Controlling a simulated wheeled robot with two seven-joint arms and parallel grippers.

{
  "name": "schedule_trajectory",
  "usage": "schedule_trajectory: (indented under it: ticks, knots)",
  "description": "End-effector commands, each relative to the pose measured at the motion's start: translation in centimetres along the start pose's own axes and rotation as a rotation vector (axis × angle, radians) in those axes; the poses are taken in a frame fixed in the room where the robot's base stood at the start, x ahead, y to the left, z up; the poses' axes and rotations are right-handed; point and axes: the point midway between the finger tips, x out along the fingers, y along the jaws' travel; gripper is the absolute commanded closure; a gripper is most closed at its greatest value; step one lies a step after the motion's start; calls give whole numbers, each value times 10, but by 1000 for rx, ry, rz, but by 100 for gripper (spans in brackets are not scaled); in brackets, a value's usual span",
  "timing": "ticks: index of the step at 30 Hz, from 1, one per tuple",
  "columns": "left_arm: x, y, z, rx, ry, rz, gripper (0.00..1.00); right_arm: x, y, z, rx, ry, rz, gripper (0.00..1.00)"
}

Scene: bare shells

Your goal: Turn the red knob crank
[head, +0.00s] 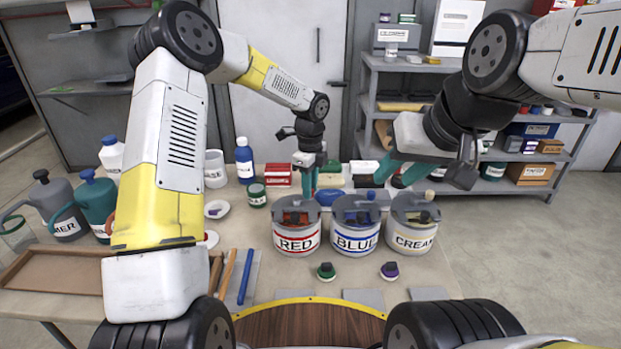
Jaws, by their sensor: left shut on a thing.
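The can labelled RED (297,240) stands on the table at left of a row of three cans, with a dark crank on its grey lid. My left gripper (309,188) reaches down from behind to the back right of this lid. Its teal fingers are closed together where the red knob would be, and they hide the knob. My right gripper (389,182) hangs behind the BLUE and CREAM cans. Its teal fingers are apart, with nothing seen between them.
The BLUE can (355,241) and CREAM can (412,239) stand close beside the RED can, their cranks sticking up. A green knob (326,271) and purple knob (390,271) lie in front. Bottles, jars and a brown tray (55,272) fill the left side.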

Motion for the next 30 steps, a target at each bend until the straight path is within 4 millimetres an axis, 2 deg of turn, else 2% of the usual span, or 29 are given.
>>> schedule_trajectory:
  ticks: [16,30]
  knots:
    - [-1,-12,19,-521,-1,-3,100,0,0,0,0,0,0,64]
    - [-1,-12,38,-967,-1,-3,100,0,0,0,0,0,0,64]
